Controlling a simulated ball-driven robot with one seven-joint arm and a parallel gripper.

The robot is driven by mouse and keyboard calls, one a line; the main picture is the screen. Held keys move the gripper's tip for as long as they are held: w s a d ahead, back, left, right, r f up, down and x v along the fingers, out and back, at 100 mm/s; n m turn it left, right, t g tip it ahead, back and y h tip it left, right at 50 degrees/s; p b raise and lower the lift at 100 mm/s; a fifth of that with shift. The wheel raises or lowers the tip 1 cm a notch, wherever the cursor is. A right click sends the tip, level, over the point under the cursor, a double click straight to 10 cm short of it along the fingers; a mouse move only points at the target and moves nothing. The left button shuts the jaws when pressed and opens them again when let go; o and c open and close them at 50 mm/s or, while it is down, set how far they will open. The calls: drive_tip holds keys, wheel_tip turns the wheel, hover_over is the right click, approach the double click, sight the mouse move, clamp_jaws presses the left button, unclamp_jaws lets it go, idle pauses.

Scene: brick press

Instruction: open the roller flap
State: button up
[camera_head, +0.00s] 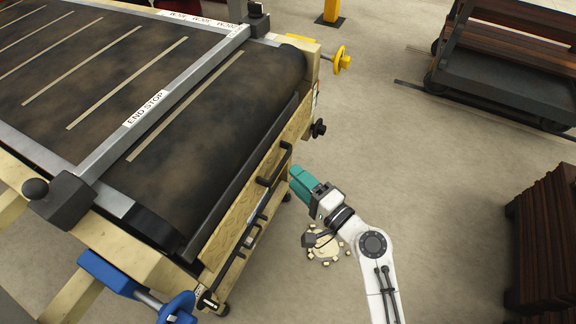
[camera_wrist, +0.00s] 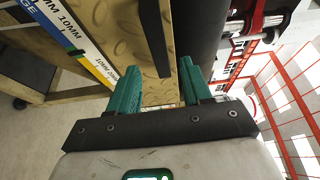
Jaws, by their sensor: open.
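A yellow tread-plate panel (camera_head: 232,236) with black handle bars (camera_head: 262,200) runs along the end of the belt table, below the dark roller (camera_head: 280,70). I take this panel to be the roller flap; it stands steep against the table end. My gripper (camera_head: 294,172) is open beside the panel's outer side, near the upper end of the bars. In the wrist view the panel (camera_wrist: 115,28) lies ahead of the teal fingers (camera_wrist: 160,76), with a black bar (camera_wrist: 156,38) in front of it. I see nothing held. Whether a finger touches the panel, I cannot tell.
A yellow handwheel (camera_head: 342,60) and a black knob (camera_head: 319,128) stick out at the table's far corner, a blue clamp (camera_head: 178,308) at the near one. A dark cart (camera_head: 500,80) and a brown stack (camera_head: 545,240) stand right.

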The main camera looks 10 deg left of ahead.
sight(282, 167)
drive_tip(key=shift+x, duration=2.5)
drive_tip(key=shift+c, duration=0.5)
clamp_jaws()
